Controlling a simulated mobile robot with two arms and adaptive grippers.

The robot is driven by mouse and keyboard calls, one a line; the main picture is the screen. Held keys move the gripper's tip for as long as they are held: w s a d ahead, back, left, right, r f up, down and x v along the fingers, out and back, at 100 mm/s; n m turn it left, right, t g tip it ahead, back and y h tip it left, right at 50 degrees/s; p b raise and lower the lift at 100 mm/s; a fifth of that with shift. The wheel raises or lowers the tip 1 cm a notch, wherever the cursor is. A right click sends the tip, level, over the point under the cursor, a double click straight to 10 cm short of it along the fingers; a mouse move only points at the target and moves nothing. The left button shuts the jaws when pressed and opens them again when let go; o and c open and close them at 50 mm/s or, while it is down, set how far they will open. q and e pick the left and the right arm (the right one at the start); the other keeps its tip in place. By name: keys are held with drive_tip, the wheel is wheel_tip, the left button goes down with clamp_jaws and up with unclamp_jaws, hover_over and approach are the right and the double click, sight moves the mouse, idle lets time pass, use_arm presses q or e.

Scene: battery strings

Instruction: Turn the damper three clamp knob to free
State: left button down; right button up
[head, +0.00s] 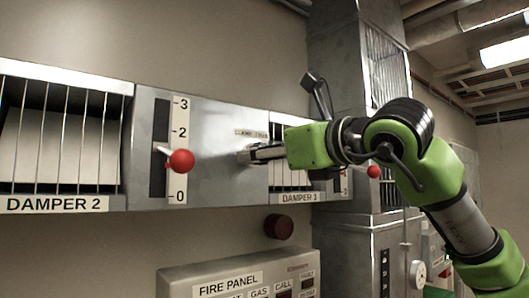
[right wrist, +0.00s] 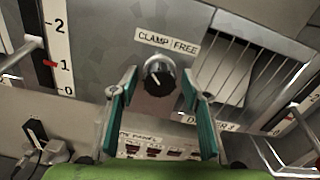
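The damper three clamp knob (right wrist: 158,77) is round and black with a pale pointer line, on the grey panel under a CLAMP | FREE label (right wrist: 168,42). I cannot tell surely which side the pointer marks. My right gripper (right wrist: 157,72) is open, with one teal finger on each side of the knob. A gap shows between the knob and each finger. In the head view my right gripper (head: 262,153) is close to the panel below the small label (head: 251,133) and hides the knob. My left gripper is not in view.
A red-ball lever (head: 181,161) sticks out at the 0–3 scale left of the knob. The barred damper three opening (right wrist: 250,72) is to its right. A dark red round fixture (head: 278,227) and the fire panel (head: 240,277) are below.

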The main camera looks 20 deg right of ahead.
drive_tip(key=c, duration=0.9)
drive_tip(key=shift+o, duration=0.2)
drive_tip(key=m+b, duration=0.2)
drive_tip(key=b, duration=0.1)
drive_tip(key=shift+f+m, duration=0.15)
drive_tip(key=shift+m, duration=0.25)
drive_tip(key=m+b, duration=0.3)
drive_tip(key=shift+m, duration=0.3)
drive_tip(key=m+b, duration=0.3)
drive_tip(key=m, duration=0.2)
drive_tip(key=shift+b, duration=0.3)
drive_tip(key=shift+r+m+b, duration=0.15)
drive_tip(key=shift+m+b, duration=0.55)
drive_tip(key=shift+m, duration=0.85)
drive_tip(key=shift+r+m+b, duration=0.1)
drive_tip(key=shift+m+b, duration=0.55)
drive_tip(key=shift+m, duration=1.2)
